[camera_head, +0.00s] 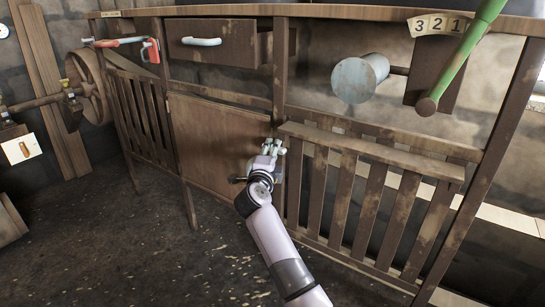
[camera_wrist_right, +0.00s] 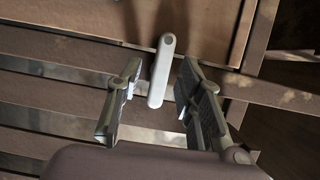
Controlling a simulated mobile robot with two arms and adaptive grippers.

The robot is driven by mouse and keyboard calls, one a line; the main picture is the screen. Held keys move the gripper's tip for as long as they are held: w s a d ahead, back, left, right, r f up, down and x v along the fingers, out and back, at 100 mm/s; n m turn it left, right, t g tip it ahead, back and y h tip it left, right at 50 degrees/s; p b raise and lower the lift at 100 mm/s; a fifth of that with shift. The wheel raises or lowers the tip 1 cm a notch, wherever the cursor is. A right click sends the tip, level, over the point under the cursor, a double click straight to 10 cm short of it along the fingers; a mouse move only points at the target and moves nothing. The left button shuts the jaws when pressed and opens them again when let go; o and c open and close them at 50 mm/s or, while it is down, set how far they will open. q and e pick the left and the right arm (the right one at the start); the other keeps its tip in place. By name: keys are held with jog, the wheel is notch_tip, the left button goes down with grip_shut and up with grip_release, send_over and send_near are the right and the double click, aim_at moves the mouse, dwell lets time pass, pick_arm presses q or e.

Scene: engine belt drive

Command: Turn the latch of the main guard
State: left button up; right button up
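The main guard appears to be the brown panel (camera_head: 215,140) in the middle of the wooden frame. A pale, rounded bar, which looks like its latch (camera_wrist_right: 162,68), shows in the right wrist view, at the edge of a brown panel. My right gripper (camera_head: 270,151) is at the panel's right edge. In the wrist view the gripper (camera_wrist_right: 160,78) is open, with one finger on each side of the bar and a gap to both. In the head view the latch cannot be told apart from the fingers. My left gripper is not in view.
Slatted panels stand left (camera_head: 142,115) and right (camera_head: 370,200) of the brown panel. Above are a drawer with a pale handle (camera_head: 202,42), a red-handled lever (camera_head: 151,50), a pale blue cylinder (camera_head: 358,80) and a green lever (camera_head: 468,50). The floor in front is clear.

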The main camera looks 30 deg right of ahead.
jog(key=shift+w+d, duration=0.1)
jog(key=shift+c, duration=0.3)
grip_shut()
